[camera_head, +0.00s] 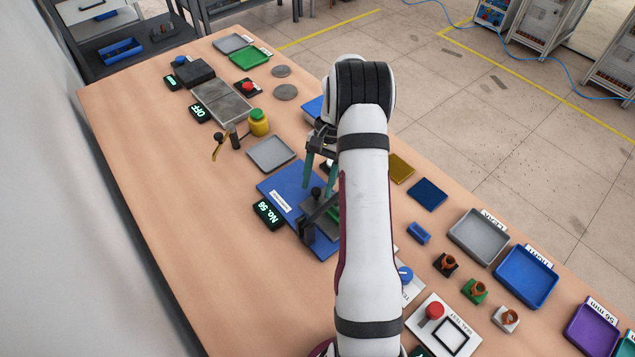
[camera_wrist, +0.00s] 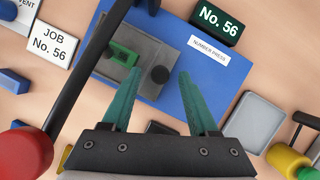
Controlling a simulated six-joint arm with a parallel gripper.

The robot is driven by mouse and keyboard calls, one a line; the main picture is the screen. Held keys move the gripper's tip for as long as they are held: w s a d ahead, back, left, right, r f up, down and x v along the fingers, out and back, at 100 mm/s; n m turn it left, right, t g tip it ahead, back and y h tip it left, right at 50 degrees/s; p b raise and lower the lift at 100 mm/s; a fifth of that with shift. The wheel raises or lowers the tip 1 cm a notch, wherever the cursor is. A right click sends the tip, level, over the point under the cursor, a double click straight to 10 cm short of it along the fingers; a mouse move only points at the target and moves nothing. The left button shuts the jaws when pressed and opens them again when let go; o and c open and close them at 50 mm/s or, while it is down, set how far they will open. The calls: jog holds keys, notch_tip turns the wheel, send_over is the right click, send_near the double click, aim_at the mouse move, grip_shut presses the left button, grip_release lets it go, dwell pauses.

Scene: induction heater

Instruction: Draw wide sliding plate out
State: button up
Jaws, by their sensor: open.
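The number press has a blue base (camera_wrist: 235,85) and a dark grey plate (camera_wrist: 178,48) lying on it. A round black knob (camera_wrist: 160,75) stands on the plate, and a green piece (camera_wrist: 124,54) lies to its left. My gripper (camera_wrist: 159,71) is open, with its teal fingers either side of the knob in the wrist view. I cannot tell whether they touch it or how high they are. In the head view my gripper (camera_head: 317,189) is over the press, and my arm covers part of the blue base (camera_head: 277,184).
A black lever (camera_wrist: 88,60) with a red ball (camera_wrist: 25,152) crosses the press's left side in the wrist view. A No. 56 display (camera_head: 269,214) stands beside the base. A grey tray (camera_head: 271,153) lies behind it. The table's left side is clear.

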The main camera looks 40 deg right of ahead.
jog(key=shift+a+f, duration=0.1)
jog(key=shift+f, duration=0.15)
jog(key=shift+c, duration=0.2)
grip_shut()
dwell(1.1)
